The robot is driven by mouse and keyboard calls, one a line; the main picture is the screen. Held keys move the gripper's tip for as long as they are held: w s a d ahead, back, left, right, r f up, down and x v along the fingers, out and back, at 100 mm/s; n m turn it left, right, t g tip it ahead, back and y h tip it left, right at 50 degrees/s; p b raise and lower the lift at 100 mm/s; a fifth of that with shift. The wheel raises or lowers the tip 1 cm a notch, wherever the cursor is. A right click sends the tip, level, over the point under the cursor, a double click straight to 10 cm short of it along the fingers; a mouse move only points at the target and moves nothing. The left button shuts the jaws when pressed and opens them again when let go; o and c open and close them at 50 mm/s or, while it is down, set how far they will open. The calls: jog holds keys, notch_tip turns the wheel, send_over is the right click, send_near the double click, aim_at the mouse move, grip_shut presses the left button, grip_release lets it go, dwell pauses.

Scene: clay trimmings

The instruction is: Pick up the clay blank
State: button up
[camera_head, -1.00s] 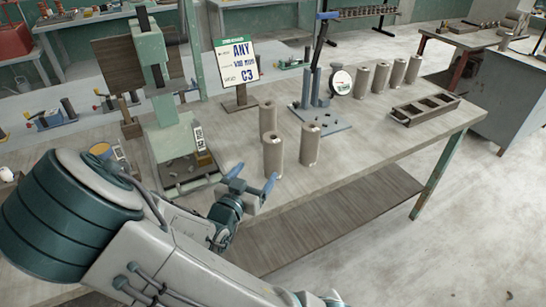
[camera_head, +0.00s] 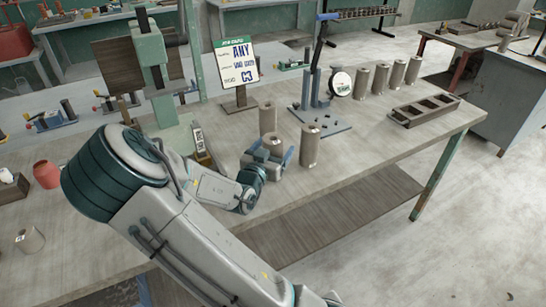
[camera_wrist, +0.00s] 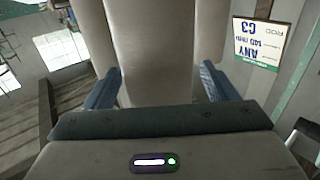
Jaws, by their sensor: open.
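Three beige clay cylinders stand upright near the middle of the bench. The front-left clay blank (camera_head: 274,143) is partly hidden by my gripper (camera_head: 268,156); only its top shows well in the head view. In the wrist view this clay blank (camera_wrist: 150,50) fills the space between the blue fingers of my gripper (camera_wrist: 158,88). The fingers are open, one on each side, with no clear sign of grip. A second blank (camera_head: 310,146) stands close on the right, and a third (camera_head: 267,117) stands behind.
A job card (camera_head: 240,65) reading "ANY" and "C3" stands behind the blanks. A press with a blue handle (camera_head: 318,100) is behind right. Several more cylinders (camera_head: 380,76) stand in a row beyond it. A slotted wooden tray (camera_head: 425,110) lies at right. The bench front right is clear.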

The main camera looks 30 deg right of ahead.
jog(key=shift+w+d, duration=0.45)
jog(key=shift+d, duration=0.05)
jog(key=c, duration=1.5)
jog(key=shift+r, duration=0.1)
